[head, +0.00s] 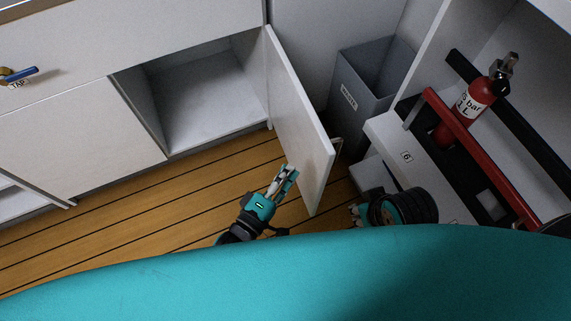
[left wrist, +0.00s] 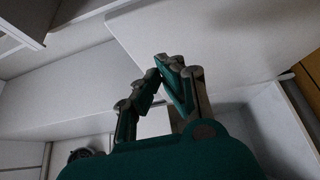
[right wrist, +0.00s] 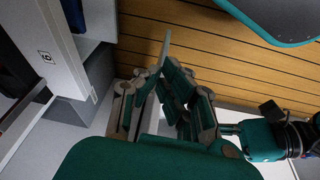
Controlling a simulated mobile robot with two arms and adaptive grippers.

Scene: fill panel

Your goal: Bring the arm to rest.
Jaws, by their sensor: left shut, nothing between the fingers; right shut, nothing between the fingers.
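My left gripper (head: 285,178) is teal and grey and is above the wooden floor, just left of the open white cabinet door (head: 300,125). Its fingers are shut and empty; the left wrist view shows the fingertips (left wrist: 168,64) close together in front of white panels. My right gripper (head: 357,212) is right of the door, mostly hidden by its own dark wrist. In the right wrist view its fingers (right wrist: 165,75) are shut with nothing held. My left arm (right wrist: 272,138) shows at the right of that view.
The cabinet (head: 205,95) behind the door is open and looks empty. A grey bin (head: 368,90) stands behind the door. At right, a red fire extinguisher (head: 470,105) sits on a rack by a red bar (head: 480,160). A blue-handled tap (head: 20,75) is far left. Bare floor (head: 120,215) lies front left.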

